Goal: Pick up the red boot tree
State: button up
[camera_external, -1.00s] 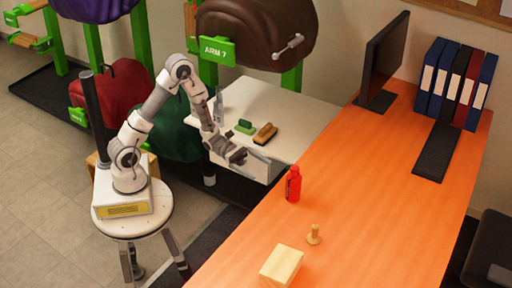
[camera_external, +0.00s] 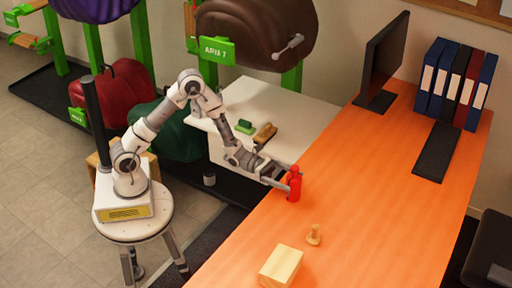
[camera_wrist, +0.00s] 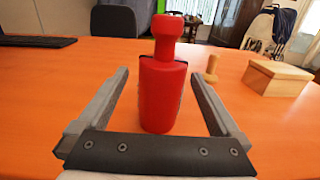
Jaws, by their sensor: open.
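The red boot tree (camera_external: 294,184) stands upright on the orange desk, near its left edge. In the wrist view the red boot tree (camera_wrist: 160,92) has a wide body and a narrower knobbed top, and it stands between the two fingers. My gripper (camera_external: 287,180) is open at the height of its body, with one finger on each side. In the wrist view my gripper (camera_wrist: 160,90) shows a gap between each finger and the red body, so it does not appear gripped.
A wooden block (camera_external: 281,267) and a small wooden knobbed piece (camera_external: 314,235) stand on the orange desk (camera_external: 365,190) nearer the camera. A monitor (camera_external: 383,60), binders and a dark keyboard lie farther back. A white table (camera_external: 305,120) holds a green and a brown brush.

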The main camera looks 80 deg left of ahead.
jog(key=b+x, duration=0.1)
jog(key=x, duration=0.1)
jog(key=f+x, duration=0.1)
jog(key=x, duration=0.1)
jog(key=shift+d+b, duration=0.25)
jog(key=shift+b, duration=0.1)
jog(key=shift+w+d+r, duration=0.1)
jog(key=shift+w+d, duration=0.15)
jog(key=shift+w, duration=0.05)
jog(key=shift+c, duration=0.2)
jog(key=c, duration=1.5)
